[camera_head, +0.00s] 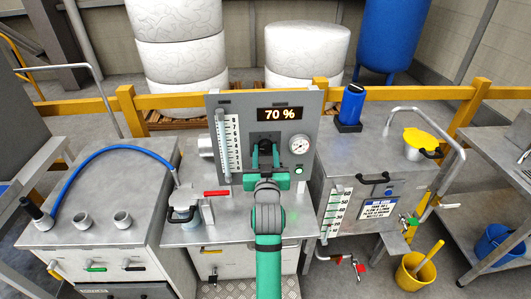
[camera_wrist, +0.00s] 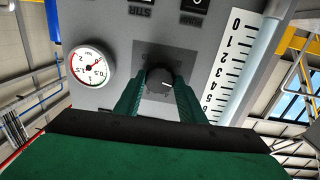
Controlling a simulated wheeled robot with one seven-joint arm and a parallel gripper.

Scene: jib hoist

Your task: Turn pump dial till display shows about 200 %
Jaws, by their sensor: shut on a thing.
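The pump panel (camera_head: 238,109) stands upright on the middle steel bench. My gripper (camera_head: 265,162) reaches the panel from the front. In the wrist view the fingers of my gripper (camera_wrist: 160,88) are on either side of the dial and shut on it. A light pointer mark shows on the dial's face, toward the right in the wrist view.
A round gauge (camera_head: 300,145) is right of the dial, with a green lamp (camera_head: 299,170) below. A sight-tube scale (camera_head: 229,144) is on its left. A red-handled valve (camera_head: 216,193) stands at the bench's left. A blue bottle (camera_head: 352,104) stands on the tank to the right.

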